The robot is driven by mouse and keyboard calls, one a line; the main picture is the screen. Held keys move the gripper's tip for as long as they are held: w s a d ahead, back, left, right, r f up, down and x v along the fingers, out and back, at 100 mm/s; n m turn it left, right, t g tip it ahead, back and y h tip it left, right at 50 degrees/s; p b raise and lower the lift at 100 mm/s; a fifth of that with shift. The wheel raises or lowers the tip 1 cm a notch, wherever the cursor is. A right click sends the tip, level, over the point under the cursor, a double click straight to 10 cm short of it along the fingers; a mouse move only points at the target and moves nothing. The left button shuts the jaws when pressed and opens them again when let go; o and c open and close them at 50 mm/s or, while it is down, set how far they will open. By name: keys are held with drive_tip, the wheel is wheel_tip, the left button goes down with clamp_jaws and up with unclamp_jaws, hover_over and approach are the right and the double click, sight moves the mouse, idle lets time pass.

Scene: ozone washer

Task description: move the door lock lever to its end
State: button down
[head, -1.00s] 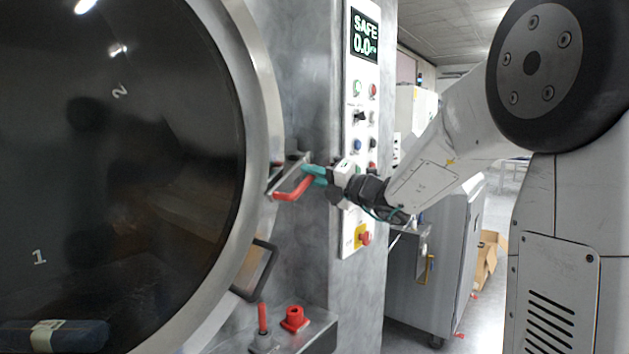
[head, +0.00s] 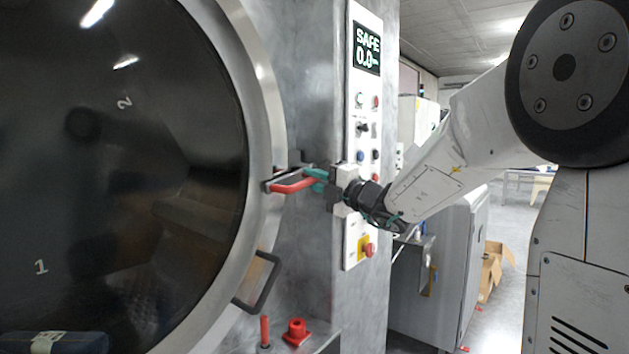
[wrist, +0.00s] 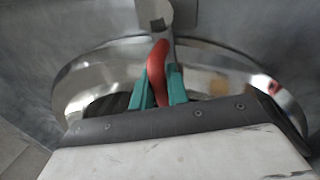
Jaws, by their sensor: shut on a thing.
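The door lock lever has a red handle (head: 294,186) at the right rim of the round door, in the head view. It lies nearly level, with its grip reaching right from the rim. My gripper (head: 317,178) has teal fingers and is shut on the red handle from the right. In the wrist view the red lever (wrist: 157,70) runs between the two teal fingers (wrist: 158,88), and its far end meets a grey metal pivot piece. The fingers partly hide the lever's right end in the head view.
The round dark glass door (head: 120,170) fills the left. A dark door handle (head: 262,285) sits below the lever. The control panel (head: 362,130) with a "SAFE 0.0" display stands behind my gripper. A red post (head: 265,330) and red knob (head: 297,330) stand lower down.

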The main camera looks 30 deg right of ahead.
drive_tip(key=shift+r, duration=0.1)
drive_tip(key=c, duration=1.5)
unclamp_jaws()
drive_tip(key=shift+o, duration=0.2)
drive_tip(key=v, duration=0.7)
drive_tip(key=shift+s+d, duration=0.25)
drive_tip(key=shift+s, duration=0.05)
